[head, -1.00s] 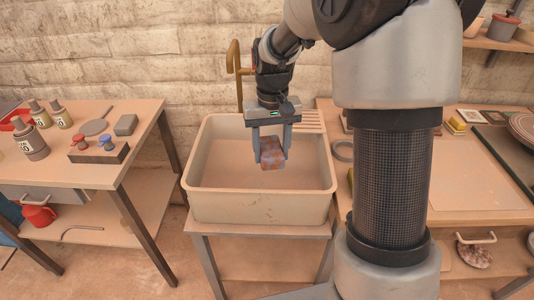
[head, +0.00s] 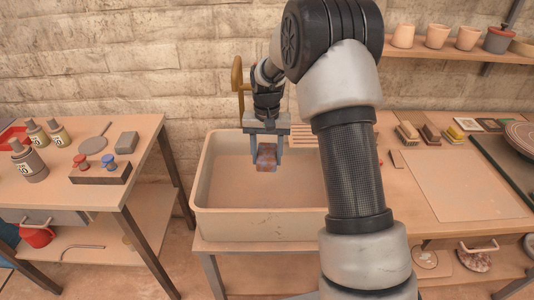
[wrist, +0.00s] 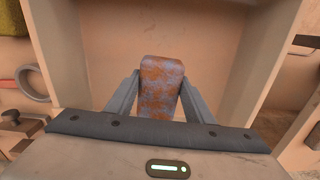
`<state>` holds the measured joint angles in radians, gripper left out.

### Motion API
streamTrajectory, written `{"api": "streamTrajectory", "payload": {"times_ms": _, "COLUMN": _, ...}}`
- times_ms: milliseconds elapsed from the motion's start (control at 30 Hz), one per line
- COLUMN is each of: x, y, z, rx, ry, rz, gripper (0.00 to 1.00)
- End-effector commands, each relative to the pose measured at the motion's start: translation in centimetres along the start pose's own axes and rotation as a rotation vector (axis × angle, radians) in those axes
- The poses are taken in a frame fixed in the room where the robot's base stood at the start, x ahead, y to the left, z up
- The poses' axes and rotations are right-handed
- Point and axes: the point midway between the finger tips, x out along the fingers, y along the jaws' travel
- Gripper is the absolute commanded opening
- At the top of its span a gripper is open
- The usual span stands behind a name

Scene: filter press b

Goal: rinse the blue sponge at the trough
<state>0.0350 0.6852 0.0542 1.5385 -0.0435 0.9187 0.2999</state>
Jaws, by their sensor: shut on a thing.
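My gripper (head: 266,162) is shut on a sponge (head: 266,155), which is blue-grey and heavily smeared with orange-brown. The wrist view also shows the sponge (wrist: 160,85) between the two fingers. My gripper holds it over the trough (head: 265,223), a pale, deep rectangular basin on a stand. The sponge is within the trough's outline, near the back wall; I cannot tell its exact height above the floor of the trough. A brass-coloured tap (head: 237,80) rises behind the trough. No water shows.
A table (head: 60,178) at left holds several bottles, a block with red and blue knobs (head: 100,173) and a grey block (head: 127,142). The right bench (head: 460,185) carries several brushes, a yellow sponge (head: 455,133) and a board. A shelf with pots (head: 437,36) hangs above.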

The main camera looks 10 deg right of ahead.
Motion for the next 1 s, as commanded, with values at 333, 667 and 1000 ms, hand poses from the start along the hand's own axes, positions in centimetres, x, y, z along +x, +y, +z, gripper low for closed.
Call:
{"api": "streamTrajectory", "payload": {"times_ms": 333, "x": 3.9, "y": 0.0, "z": 0.0, "rx": 0.0, "ry": 0.0, "rz": 0.0, "gripper": 0.26}}
{"api": "streamTrajectory", "payload": {"times_ms": 667, "x": 7.2, "y": 0.0, "z": 0.0, "rx": 0.0, "ry": 0.0, "rz": 0.001, "gripper": 0.26}}
{"api": "streamTrajectory", "payload": {"times_ms": 1000, "x": 10.4, "y": 0.0, "z": 0.0, "rx": 0.0, "ry": 0.0, "rz": 0.001, "gripper": 0.27}}
